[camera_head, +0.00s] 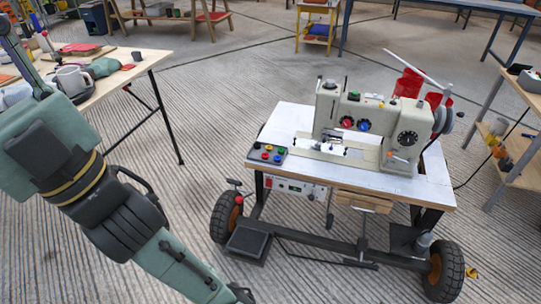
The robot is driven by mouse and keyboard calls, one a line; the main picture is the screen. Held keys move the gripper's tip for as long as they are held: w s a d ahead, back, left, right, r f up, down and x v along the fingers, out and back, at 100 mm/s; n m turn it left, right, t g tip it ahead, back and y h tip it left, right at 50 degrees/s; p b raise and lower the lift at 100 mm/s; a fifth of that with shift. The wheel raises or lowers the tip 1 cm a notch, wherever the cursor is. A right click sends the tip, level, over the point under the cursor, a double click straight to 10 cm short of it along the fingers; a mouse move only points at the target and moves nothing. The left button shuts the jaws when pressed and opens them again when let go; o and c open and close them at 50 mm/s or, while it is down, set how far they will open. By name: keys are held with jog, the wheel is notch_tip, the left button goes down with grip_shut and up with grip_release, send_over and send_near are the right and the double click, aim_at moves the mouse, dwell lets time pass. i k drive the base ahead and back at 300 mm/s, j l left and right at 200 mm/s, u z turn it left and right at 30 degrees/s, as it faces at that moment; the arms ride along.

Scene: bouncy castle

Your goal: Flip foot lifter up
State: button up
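A cream sewing machine (368,128) stands on a white-topped wheeled cart (415,190) right of centre. Its needle end (329,140) is on the left of the machine head. Red and blue knobs sit on its front and a black dial (407,138) on its right end. The foot lifter is too small to single out, so I cannot tell whether it is up or down. My arm crosses the left side and leaves at the bottom edge, left of the cart. My gripper does not show.
A button box (267,154) sits on the cart's left corner. A pedal (249,243) and a hanging rod are below. Floor between the left table and cart is clear.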

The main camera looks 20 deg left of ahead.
aim_at(320, 77)
jog(key=i+l+u, duration=0.3)
jog(key=l, duration=0.3)
jog(key=i+l+u, duration=0.3)
jog(key=l, duration=0.35)
jog(key=i, duration=0.05)
